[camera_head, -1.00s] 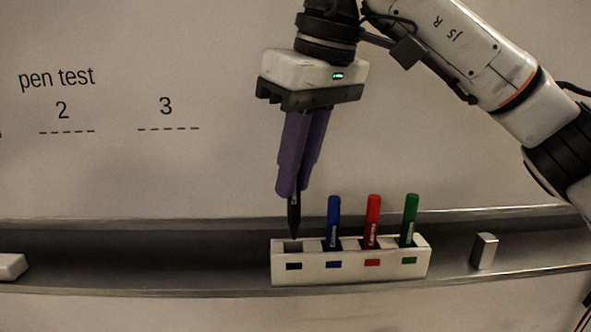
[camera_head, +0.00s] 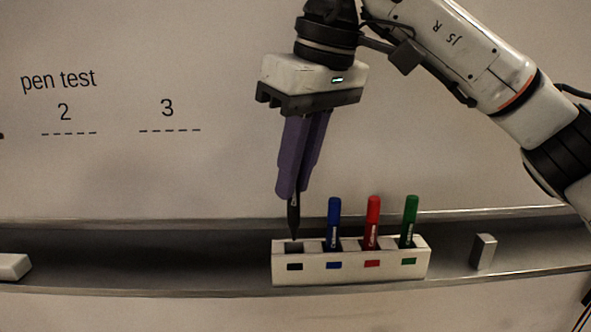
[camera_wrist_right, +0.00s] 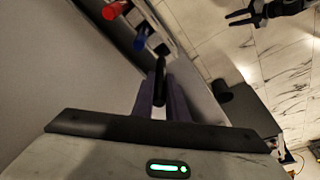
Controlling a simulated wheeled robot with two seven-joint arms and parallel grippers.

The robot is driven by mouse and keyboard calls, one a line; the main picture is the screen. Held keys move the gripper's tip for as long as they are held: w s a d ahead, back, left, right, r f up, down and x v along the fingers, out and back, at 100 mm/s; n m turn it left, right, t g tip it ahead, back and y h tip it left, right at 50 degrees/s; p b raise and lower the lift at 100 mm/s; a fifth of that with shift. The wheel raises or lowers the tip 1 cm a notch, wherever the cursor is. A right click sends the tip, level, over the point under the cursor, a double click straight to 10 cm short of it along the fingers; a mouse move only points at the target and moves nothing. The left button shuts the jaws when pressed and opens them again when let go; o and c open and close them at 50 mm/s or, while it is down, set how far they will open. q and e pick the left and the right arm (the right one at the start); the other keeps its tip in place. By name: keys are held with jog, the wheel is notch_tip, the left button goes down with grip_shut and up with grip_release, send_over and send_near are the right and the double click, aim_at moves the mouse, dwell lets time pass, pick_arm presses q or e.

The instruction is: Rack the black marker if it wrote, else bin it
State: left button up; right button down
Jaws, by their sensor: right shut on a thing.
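The black marker (camera_head: 293,216) is upright in my right gripper (camera_head: 292,192), tip down, just above the black-labelled slot of the white rack (camera_head: 350,274). My right gripper's purple fingers are shut on it. In the right wrist view the black marker (camera_wrist_right: 160,82) shows between the fingers (camera_wrist_right: 160,105). The rack's leftmost slot, with a black label (camera_head: 294,267), looks empty. A blue marker (camera_head: 333,222), a red marker (camera_head: 373,220) and a green marker (camera_head: 410,220) stand in the other slots. My left gripper is not in the head view.
The rack stands on a grey tray ledge (camera_head: 140,255) along the whiteboard. A small grey block (camera_head: 484,251) is right of the rack, and a white block (camera_head: 12,267) lies far left. The board reads "pen test" (camera_head: 58,80), with dashed lines under 2 and 3 and no strokes visible there.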

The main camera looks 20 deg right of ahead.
aim_at(298, 191)
jog(key=shift+f, duration=0.25)
jog(key=shift+f+b, duration=1.15)
jog(key=shift+f, duration=0.85)
jog(key=c, duration=1.1)
grip_release()
notch_tip(298, 191, up, 5)
jog(key=p, duration=0.5)
jog(key=shift+r, duration=2.5)
